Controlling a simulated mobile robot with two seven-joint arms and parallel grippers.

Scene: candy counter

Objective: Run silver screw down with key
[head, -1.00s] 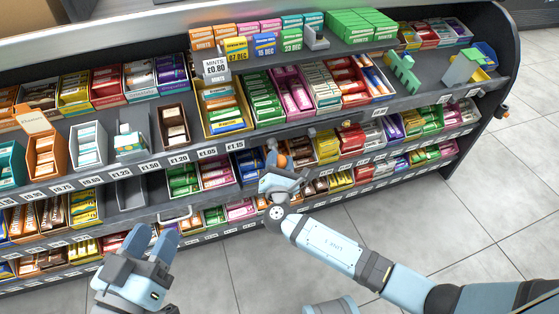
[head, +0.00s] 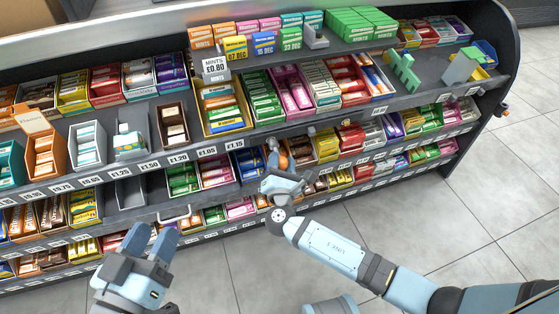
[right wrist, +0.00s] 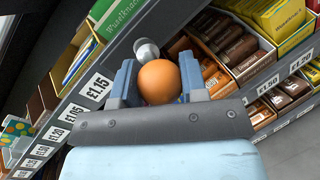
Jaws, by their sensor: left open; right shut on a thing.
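My right gripper (head: 277,158) is at the front edge of the middle shelf, shut on an orange ball-shaped handle, which I take to be the key (right wrist: 160,82). In the right wrist view the handle sits between the two blue fingers (right wrist: 157,84). A round silver head, which looks like the silver screw (right wrist: 147,50), shows just past the handle by the shelf edge. Whether the key touches it is hidden. My left gripper (head: 152,241) is open and empty, low in front of the shelves at the left.
The shelf front with price labels (head: 207,152) runs beside my right gripper. Boxes of sweets fill the shelves around it, such as brown bars (right wrist: 225,45). An empty dark bin (head: 130,193) and a handle (head: 174,215) are near my left gripper. The tiled floor (head: 430,235) at the right is clear.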

